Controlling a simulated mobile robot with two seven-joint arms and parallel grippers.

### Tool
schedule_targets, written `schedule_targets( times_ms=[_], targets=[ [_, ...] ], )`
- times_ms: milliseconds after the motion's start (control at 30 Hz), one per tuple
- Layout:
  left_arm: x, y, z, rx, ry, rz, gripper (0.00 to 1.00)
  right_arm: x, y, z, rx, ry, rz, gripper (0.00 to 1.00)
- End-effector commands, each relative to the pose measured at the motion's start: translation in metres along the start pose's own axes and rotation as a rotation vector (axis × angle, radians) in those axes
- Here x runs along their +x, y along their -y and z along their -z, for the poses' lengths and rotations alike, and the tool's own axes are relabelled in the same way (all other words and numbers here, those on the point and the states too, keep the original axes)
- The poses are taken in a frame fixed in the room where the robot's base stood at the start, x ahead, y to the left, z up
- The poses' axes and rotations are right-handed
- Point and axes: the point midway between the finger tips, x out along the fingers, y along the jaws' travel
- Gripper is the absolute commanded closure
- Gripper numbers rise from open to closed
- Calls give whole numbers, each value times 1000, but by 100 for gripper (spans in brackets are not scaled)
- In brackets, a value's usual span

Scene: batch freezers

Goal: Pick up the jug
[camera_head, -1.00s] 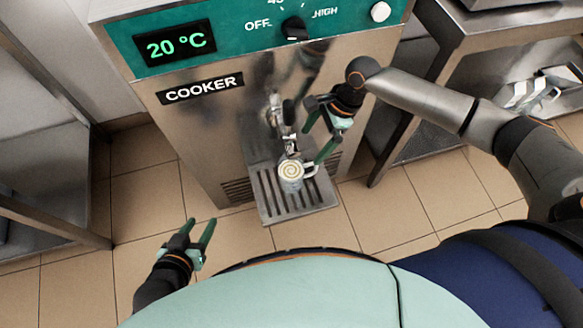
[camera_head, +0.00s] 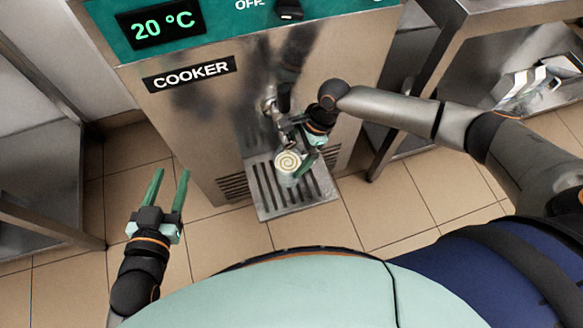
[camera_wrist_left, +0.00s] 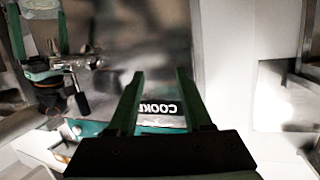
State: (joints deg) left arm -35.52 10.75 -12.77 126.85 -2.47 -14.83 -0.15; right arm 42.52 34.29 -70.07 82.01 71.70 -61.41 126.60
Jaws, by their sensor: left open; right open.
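The jug (camera_head: 287,164) is pale, with a swirled cream top. It stands upright on the cooker's slotted drip tray (camera_head: 262,205), below the tap. My right gripper (camera_head: 298,162) is open at the jug; one green finger lies along its right side, and the other is mostly hidden in the head view. In the left wrist view, the right gripper's fingers show on either side of the pale jug (camera_wrist_left: 38,22); contact cannot be told. My left gripper (camera_head: 170,188) is open and empty, left of the tray over the floor. Its fingers also show in the left wrist view (camera_wrist_left: 160,90).
The steel cooker (camera_head: 205,120) stands straight ahead, with its tap (camera_head: 270,104) close above the jug. A steel table (camera_head: 40,215) stands at left and another (camera_head: 455,30) at right. Tiled floor (camera_head: 225,245) is open between.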

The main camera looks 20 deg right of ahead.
Motion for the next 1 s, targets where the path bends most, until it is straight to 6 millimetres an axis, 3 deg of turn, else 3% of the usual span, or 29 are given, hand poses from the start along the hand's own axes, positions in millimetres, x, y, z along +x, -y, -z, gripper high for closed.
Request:
schedule_targets(
  times_ms=[100, 300, 600, 1000],
  targets=[
    [1, 3, 24, 30, -98, 6, 50, 12, 1, 1, 1, 0, 1, 0],
    [-1, 5, 50, 57, -198, 10, 50, 20, 1, 0, 1, 0, 1, 0],
    [-2, 6, 55, 62, -213, 11, 50, 21, 1, 0, 1, 0, 1, 0],
    [-2, 6, 54, 62, -211, 11, 50, 21, 0, 0, 1, 0, 1, 45]
  ],
)
